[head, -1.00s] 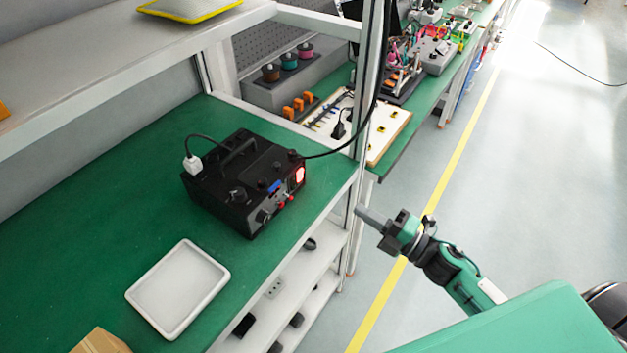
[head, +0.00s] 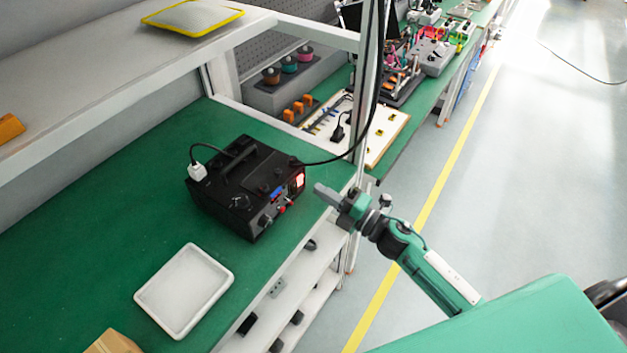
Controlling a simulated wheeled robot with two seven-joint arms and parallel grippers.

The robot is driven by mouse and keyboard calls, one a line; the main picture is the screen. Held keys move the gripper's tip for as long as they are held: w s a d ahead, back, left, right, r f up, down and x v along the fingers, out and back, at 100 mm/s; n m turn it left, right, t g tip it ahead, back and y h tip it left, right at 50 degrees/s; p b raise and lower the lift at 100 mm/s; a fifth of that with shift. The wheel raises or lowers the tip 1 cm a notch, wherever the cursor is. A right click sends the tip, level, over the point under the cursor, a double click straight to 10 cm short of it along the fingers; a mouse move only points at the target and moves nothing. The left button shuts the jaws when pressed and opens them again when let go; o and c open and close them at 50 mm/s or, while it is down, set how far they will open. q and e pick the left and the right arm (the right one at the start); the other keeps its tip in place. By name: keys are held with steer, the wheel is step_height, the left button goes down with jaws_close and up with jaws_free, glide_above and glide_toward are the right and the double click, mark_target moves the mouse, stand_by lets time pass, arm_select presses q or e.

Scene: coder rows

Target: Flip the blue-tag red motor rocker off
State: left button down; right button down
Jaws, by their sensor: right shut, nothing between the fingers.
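A black box-shaped unit (head: 240,190) with a top handle stands on the green bench top. Its front panel faces right and carries a blue tag (head: 277,191), a lit red rocker (head: 299,181), small red parts below and a knob. My right gripper (head: 320,189) is shut and empty. Its fingertips point left at the panel, a short gap to the right of the rocker, and do not appear to touch it. My left gripper is not in view.
A white tray (head: 184,327) and a cardboard box (head: 112,343) lie on the green bench (head: 90,240) in front of the unit. A white shelf post (head: 363,100) and a black cable (head: 335,158) stand behind the gripper.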

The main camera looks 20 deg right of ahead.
mark_target(303, 179)
steer(key=shift+p+x, duration=0.35)
steer(key=shift+x, duration=0.8)
steer(key=shift+w+a, duration=0.25)
steer(key=shift+w, duration=0.1)
